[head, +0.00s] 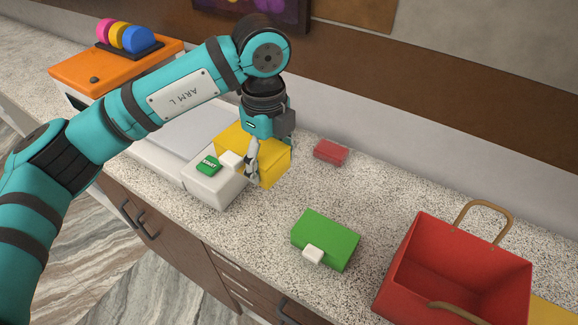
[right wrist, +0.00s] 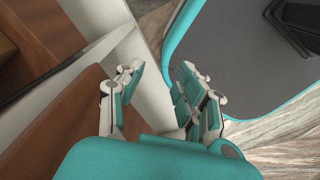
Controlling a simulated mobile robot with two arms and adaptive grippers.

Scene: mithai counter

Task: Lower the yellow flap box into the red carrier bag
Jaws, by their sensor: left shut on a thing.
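The yellow flap box (head: 271,170) is in the head view, left of centre, with a white tab on its front. My left gripper (head: 252,172) points down and is shut on it, hiding part of its front. Whether the box touches the counter or hangs above it I cannot tell. The red carrier bag (head: 416,257) stands open at the lower right, with two tan handles, its inside empty where I can see. My right gripper (right wrist: 155,95) shows in the right wrist view with fingers apart and nothing between them.
A green box (head: 326,237) with a white tab lies between the yellow box and the bag. A small red box (head: 331,151) lies near the wall. A white device (head: 212,185) with a green button stands close left of the yellow box.

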